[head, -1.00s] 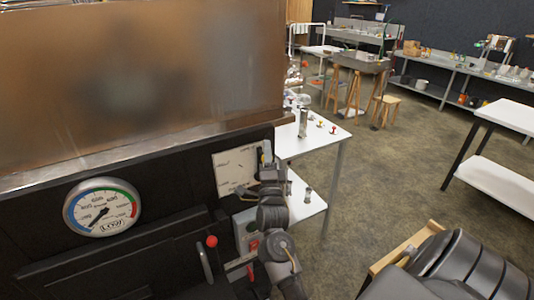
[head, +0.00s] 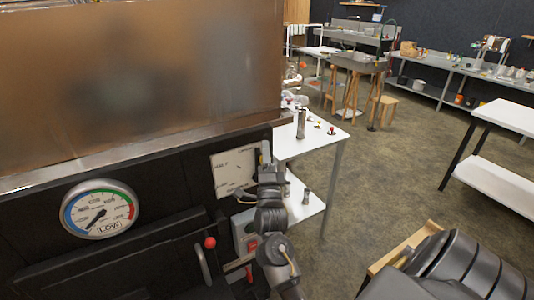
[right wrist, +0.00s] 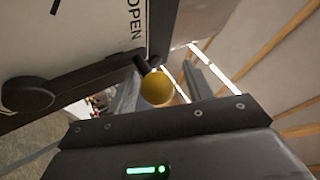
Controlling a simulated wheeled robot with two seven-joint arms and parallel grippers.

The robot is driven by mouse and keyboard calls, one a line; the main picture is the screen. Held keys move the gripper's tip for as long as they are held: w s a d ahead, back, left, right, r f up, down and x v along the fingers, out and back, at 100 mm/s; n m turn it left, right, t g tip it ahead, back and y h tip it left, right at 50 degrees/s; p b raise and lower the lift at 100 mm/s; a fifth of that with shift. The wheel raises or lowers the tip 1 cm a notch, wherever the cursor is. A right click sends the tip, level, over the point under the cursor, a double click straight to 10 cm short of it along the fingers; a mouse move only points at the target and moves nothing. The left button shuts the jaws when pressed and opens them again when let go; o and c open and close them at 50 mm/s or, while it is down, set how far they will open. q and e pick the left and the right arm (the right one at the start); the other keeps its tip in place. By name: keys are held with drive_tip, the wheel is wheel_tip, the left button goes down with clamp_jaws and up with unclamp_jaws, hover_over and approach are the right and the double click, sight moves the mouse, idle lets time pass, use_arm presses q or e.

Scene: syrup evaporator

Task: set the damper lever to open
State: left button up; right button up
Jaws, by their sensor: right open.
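The damper plate (head: 226,172) is a white panel on the dark evaporator front, partly behind my right gripper in the head view. In the right wrist view the plate (right wrist: 75,35) shows the word OPEN near its right edge. The damper lever has a dark round pivot (right wrist: 28,95) and a yellow ball knob (right wrist: 157,88). The knob appears between the two fingers of my right gripper (right wrist: 160,92); contact cannot be told. My right gripper (head: 264,162) is open at the right side of the plate. My left gripper is not in view.
A round gauge (head: 100,209) and a red-knobbed handle (head: 210,243) are on the dark front, left of my right arm. A white table (head: 315,142) with small items stands just beyond the arm. A wooden-edged box (head: 405,247) is at lower right.

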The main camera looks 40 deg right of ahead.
drive_tip(key=b+v, duration=0.2)
drive_tip(key=v, duration=0.5)
drive_tip(key=shift+r, duration=0.25)
